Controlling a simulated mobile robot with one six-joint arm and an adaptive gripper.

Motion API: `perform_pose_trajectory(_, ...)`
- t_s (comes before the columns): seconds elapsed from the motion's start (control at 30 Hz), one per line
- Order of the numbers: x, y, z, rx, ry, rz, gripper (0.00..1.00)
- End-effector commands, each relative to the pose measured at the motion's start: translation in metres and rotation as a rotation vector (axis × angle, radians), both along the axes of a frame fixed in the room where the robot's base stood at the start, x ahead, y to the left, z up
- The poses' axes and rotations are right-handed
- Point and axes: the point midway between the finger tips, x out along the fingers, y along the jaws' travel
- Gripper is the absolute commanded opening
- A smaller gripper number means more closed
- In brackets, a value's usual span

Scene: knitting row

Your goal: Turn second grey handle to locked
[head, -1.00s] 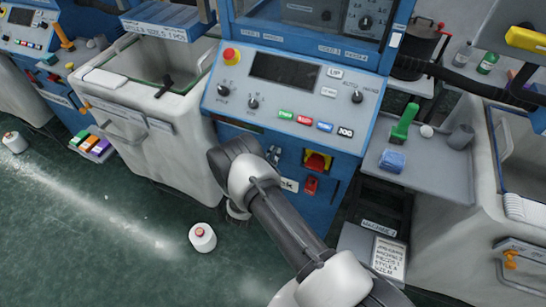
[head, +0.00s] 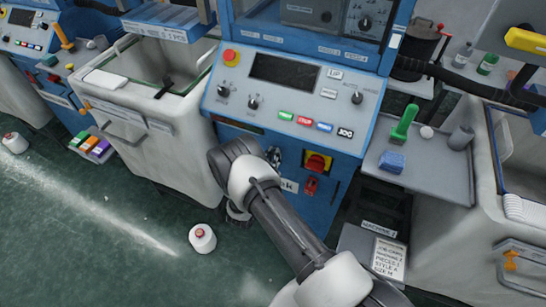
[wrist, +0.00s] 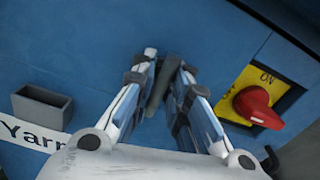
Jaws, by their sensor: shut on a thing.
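In the wrist view a dark grey handle (wrist: 158,88) stands between the two fingers of my gripper (wrist: 164,64), against a blue panel. My gripper is shut on it. The fingers hide the handle's sides, and I see no lock marking by it, so I cannot tell its setting. In the head view my gripper (head: 275,157) is at the front of the blue machine cabinet (head: 325,210), partly behind my arm. The handle cannot be made out there. I cannot pick out another grey handle on this panel.
A red rotary switch (wrist: 256,105) on a yellow plate is close to the right of my gripper. A small grey box (wrist: 42,104) is on the panel to the left. A grey side shelf (head: 425,175) juts out at right.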

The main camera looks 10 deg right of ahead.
Motion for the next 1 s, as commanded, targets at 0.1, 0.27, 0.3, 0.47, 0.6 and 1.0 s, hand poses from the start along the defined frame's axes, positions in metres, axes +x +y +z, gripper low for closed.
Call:
perform_pose_trajectory(0.1,0.002,-0.001,0.004,-0.001,-0.008,-0.004,0.19)
perform_pose_trajectory(0.27,0.002,-0.001,0.003,-0.001,-0.008,-0.004,0.29)
perform_pose_trajectory(0.3,0.002,-0.001,0.003,0.001,-0.007,-0.003,0.32)
perform_pose_trajectory(0.47,0.002,-0.001,0.002,0.001,-0.006,-0.002,0.36)
perform_pose_trajectory(0.6,0.001,-0.001,0.001,0.001,-0.004,-0.002,0.36)
perform_pose_trajectory(1.0,-0.030,0.024,0.000,0.000,0.000,0.004,0.36)
